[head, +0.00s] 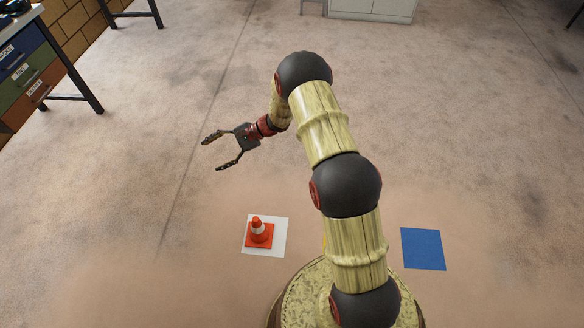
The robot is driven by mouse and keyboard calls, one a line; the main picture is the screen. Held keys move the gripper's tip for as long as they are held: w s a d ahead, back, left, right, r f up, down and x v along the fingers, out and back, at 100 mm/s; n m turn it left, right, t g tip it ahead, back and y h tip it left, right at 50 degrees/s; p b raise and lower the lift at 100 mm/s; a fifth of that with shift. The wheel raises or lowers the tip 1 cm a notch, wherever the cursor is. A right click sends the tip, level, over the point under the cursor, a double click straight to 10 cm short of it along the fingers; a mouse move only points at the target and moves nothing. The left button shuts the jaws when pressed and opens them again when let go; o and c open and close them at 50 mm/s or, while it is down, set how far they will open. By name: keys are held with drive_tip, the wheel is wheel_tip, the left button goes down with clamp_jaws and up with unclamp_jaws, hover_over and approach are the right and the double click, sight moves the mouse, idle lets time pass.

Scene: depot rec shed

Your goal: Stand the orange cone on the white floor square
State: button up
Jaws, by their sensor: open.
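The orange cone (258,230) has a white band and a square orange base. It stands upright on the white floor square (277,248), toward the square's left side. Its base looks to lie within the square, close to the left edge. My gripper (211,153) is open and empty. It is above and to the left of the cone in the head view, apart from it, with its fingers pointing left.
A blue floor square (423,249) lies to the right of my arm. A workbench with coloured drawers (28,72) stands at the upper left. A pale cabinet (372,9) is at the back. The concrete floor between is clear. A bit of yellow shows beside my arm, mostly hidden.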

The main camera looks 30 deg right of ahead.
drive_tip(key=s+r+n+g+h, duration=0.1)
drive_tip(key=s+r+n+h, duration=0.25)
drive_tip(key=s+r, duration=0.7)
drive_tip(key=s+r+n+g+h, duration=0.15)
drive_tip(key=s+r+n, duration=0.45)
drive_tip(key=r, duration=0.8)
drive_tip(key=s+d+r+n+t+h, duration=0.1)
drive_tip(key=s+d+r+h, duration=0.1)
drive_tip(key=s, duration=0.5)
drive_tip(key=s+d+r+n+t+h, duration=0.2)
drive_tip(key=s+d+r+h, duration=0.1)
drive_tip(key=s, duration=0.5)
drive_tip(key=s+d+r+n+t+h, duration=0.1)
drive_tip(key=s+d+r, duration=0.3)
drive_tip(key=s, duration=0.4)
drive_tip(key=shift+s+r+n+h, duration=0.25)
drive_tip(key=shift+r+n+h, duration=0.2)
drive_tip(key=shift+h, duration=0.25)
drive_tip(key=shift+d+t, duration=0.1)
drive_tip(key=shift+t, duration=0.15)
